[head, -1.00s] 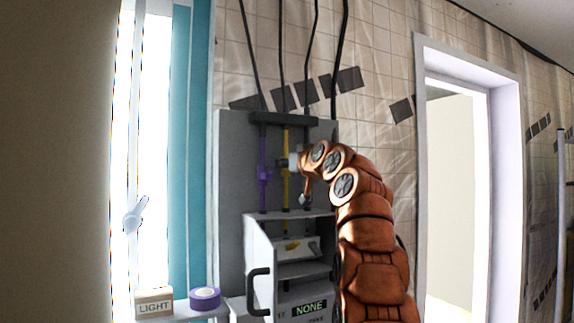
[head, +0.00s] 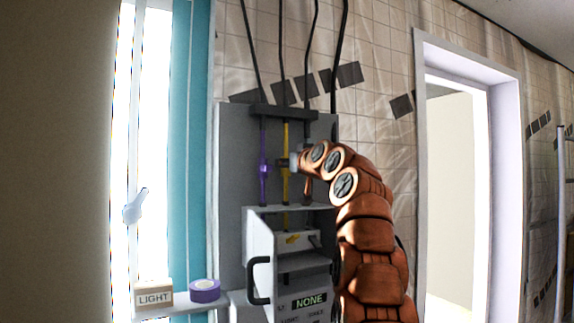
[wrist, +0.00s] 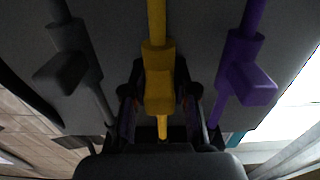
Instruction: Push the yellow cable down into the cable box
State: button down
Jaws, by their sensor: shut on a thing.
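The yellow cable (head: 286,135) hangs upright in the middle of a grey wall panel, between a purple cable and a dark one. My gripper (head: 284,163) reaches in from the right at the yellow cable's mid-height. In the wrist view my gripper (wrist: 160,100) has a finger on each side of the yellow cable's thick block (wrist: 159,90) and is shut on it. The pale cable box (head: 258,233) is below, open at the front. The yellow cable's lower end comes down near the box's top; how far it goes in is unclear.
The purple cable (head: 264,150) hangs close on the left in the head view. The dark cable (wrist: 70,50) is on the other side in the wrist view. A black handle (head: 257,280) juts from the box. A purple tape roll (head: 204,290) and LIGHT block (head: 153,295) sit on a ledge.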

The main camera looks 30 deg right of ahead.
aim_at(287, 174)
jog(key=shift+w+f+b, duration=0.15)
jog(key=shift+f+b, duration=0.7)
jog(key=shift+f, duration=0.6)
jog(key=c, duration=1)
grip_release()
jog(key=shift+c, duration=0.2)
jog(key=shift+o, duration=0.2)
jog(key=shift+r, duration=0.1)
jog(key=shift+s, duration=0.2)
